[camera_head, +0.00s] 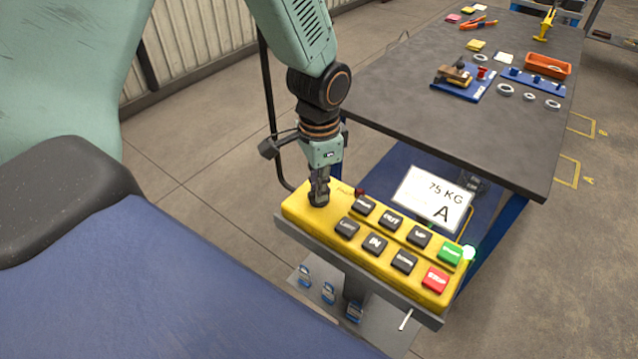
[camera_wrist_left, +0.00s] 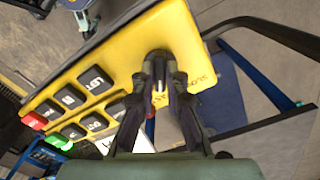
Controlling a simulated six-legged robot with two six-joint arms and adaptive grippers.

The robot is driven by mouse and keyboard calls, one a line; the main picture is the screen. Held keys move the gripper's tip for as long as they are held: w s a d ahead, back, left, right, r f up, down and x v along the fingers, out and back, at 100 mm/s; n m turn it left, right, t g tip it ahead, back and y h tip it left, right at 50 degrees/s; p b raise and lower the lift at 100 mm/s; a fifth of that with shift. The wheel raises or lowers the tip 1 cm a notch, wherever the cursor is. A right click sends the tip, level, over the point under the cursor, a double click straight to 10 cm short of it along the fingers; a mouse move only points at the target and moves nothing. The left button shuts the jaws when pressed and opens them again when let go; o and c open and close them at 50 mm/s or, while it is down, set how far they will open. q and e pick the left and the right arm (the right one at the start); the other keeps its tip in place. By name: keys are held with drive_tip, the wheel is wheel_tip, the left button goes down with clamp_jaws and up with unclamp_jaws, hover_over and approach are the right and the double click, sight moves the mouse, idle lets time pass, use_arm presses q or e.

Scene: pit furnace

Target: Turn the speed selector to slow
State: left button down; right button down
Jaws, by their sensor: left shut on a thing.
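The yellow control box (camera_head: 375,239) stands in front of the table, with several black buttons, a green button (camera_head: 450,254) and a red button (camera_head: 436,279). My left gripper (camera_head: 318,200) points down at the box's left end, shut on the speed selector. The selector is a black knob (camera_wrist_left: 159,56), seen between the fingers in the wrist view; it is mostly hidden by them. Lettering beside it is partly covered, and I cannot read the pointer's direction clearly. The box also shows in the wrist view (camera_wrist_left: 120,62). My right gripper is not in view.
A white sign reading 75 KG A (camera_head: 434,198) stands behind the box. A dark table (camera_head: 470,110) behind holds tools, rings and an orange tray (camera_head: 547,66). Open floor lies left of the box.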

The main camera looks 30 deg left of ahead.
use_arm(q)
drive_tip(key=shift+r, duration=0.1)
drive_tip(key=shift+r+n+p, duration=0.15)
drive_tip(key=shift+n+p, duration=0.9)
drive_tip(key=shift+n, duration=0.15)
drive_tip(key=n+p, duration=0.1)
drive_tip(key=n, duration=0.1)
drive_tip(key=shift+n+p, duration=0.4)
drive_tip(key=n+p, duration=0.2)
drive_tip(key=n, duration=0.2)
drive_tip(key=shift+w, duration=0.1)
drive_tip(key=shift+n+p, duration=0.6)
drive_tip(key=shift+n, duration=0.6)
drive_tip(key=shift+w+n, duration=0.1)
drive_tip(key=shift+n, duration=0.2)
drive_tip(key=c, duration=1.4)
unclamp_jaws()
drive_tip(key=shift+s, duration=0.2)
